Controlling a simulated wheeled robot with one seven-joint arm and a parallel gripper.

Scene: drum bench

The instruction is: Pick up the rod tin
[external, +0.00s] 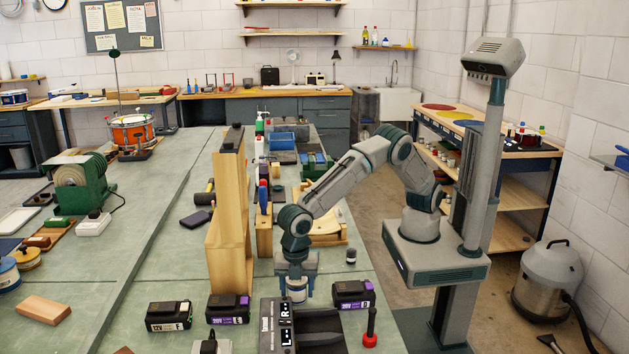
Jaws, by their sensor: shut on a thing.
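My gripper (297,286) points down over the near right part of the green bench (150,262). It is shut on a small pale cylinder, which looks like the rod tin (296,294). The tin is upright between the fingers, just behind the black charger-like unit (276,328) and its dark tray. Its lower end is close to the bench or tray edge; I cannot tell whether it touches.
Battery packs stand nearby: one at left (168,316), one in the middle (228,308), one right of my gripper (353,294). A red-based black tool (370,330) stands at right. A tall wooden frame (229,220) rises left of my arm. A small dark jar (351,256) stands at right.

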